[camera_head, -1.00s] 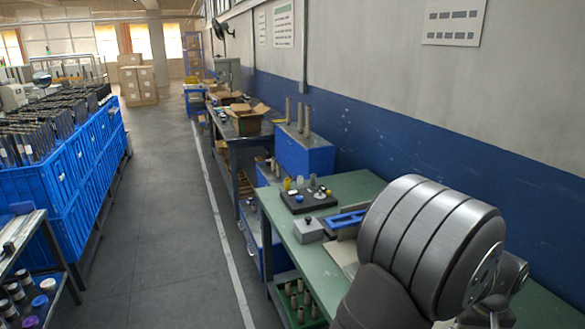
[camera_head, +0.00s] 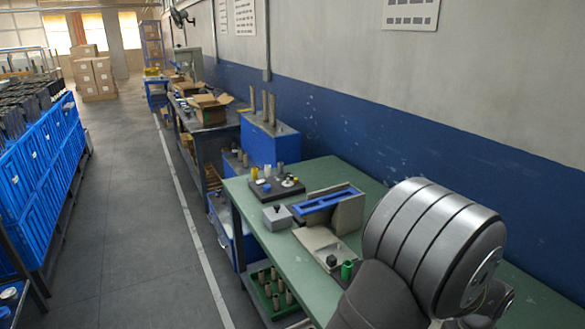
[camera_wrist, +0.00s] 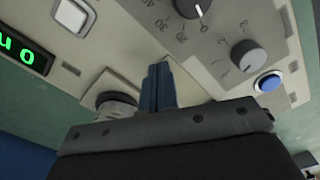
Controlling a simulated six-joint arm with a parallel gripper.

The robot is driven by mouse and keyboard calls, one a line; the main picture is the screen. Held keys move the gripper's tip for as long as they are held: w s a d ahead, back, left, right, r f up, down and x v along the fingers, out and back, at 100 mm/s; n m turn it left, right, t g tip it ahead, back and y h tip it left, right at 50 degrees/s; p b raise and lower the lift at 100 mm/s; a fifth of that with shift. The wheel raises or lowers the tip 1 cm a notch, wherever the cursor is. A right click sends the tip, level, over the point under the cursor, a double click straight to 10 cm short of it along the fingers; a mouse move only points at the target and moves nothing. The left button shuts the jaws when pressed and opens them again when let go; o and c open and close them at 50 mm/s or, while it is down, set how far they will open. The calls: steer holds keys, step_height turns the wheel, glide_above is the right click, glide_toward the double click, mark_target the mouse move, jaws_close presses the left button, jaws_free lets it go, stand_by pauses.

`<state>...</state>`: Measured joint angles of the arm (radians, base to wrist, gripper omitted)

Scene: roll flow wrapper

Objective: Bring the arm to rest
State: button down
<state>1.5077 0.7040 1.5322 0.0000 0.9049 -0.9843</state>
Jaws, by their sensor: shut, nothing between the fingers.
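In the wrist view my gripper (camera_wrist: 158,72) shows as two dark blue fingers pressed together with nothing between them. Behind the fingertips is a beige control panel (camera_wrist: 215,65) with dials, a blue button (camera_wrist: 268,82) and a green lit display (camera_wrist: 22,52). I cannot tell the exact gap between fingertips and panel. In the head view a large grey rounded link of my arm fills the lower right, and the gripper is hidden there.
A green-topped bench (camera_head: 240,195) runs along the wall. It carries a blue-topped fixture (camera_head: 328,198), a grey block (camera_head: 277,217) and a black tray (camera_head: 262,193) with small parts. Blue crates (camera_head: 40,180) stand at left. The grey floor aisle (camera_head: 130,210) between is clear.

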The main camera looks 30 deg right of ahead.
steer(key=shift+s+r, duration=0.25)
steer(key=shift+r, duration=0.6)
steer(key=shift+s+r, duration=0.2)
steer(key=shift+r, duration=0.65)
steer(key=shift+f, duration=0.6)
steer(key=shift+w+f, duration=0.25)
steer(key=shift+f, duration=0.3)
steer(key=shift+w+f, duration=0.2)
steer(key=shift+f, duration=0.35)
steer(key=w, duration=0.8)
steer(key=shift+w, duration=0.25)
step_height(320, 180, up, 4)
steer(key=shift+s+f, duration=0.1)
steer(key=shift+r, duration=0.9)
